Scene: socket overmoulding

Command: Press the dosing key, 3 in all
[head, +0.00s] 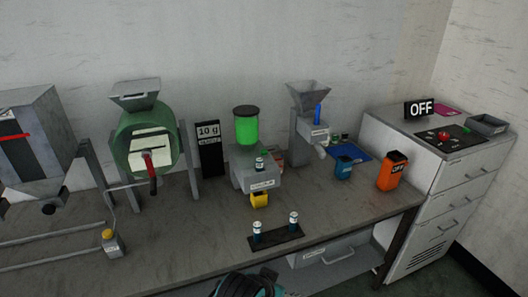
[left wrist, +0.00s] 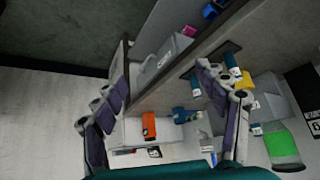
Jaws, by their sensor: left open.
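A yellow block (head: 260,200), which looks like the dosing key, sits at the front foot of the grey dosing unit (head: 262,178). A green jar (head: 246,128) with a dark lid stands on that unit, and a small vial (head: 260,164) is on its front. In the left wrist view the yellow block (left wrist: 243,80) shows just right of one finger, with the green jar (left wrist: 282,148) lower down. My left gripper (head: 248,284) is at the bottom edge, in front of the bench and apart from the block. Its fingers (left wrist: 160,78) are spread and empty. My right gripper is in neither view.
A black display (head: 208,146) reading "10 g" stands left of the unit. A dark rack (head: 276,238) with two vials lies in front of the block. A hopper machine (head: 309,130), a blue can (head: 343,167) and an orange bin (head: 391,172) are to the right.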

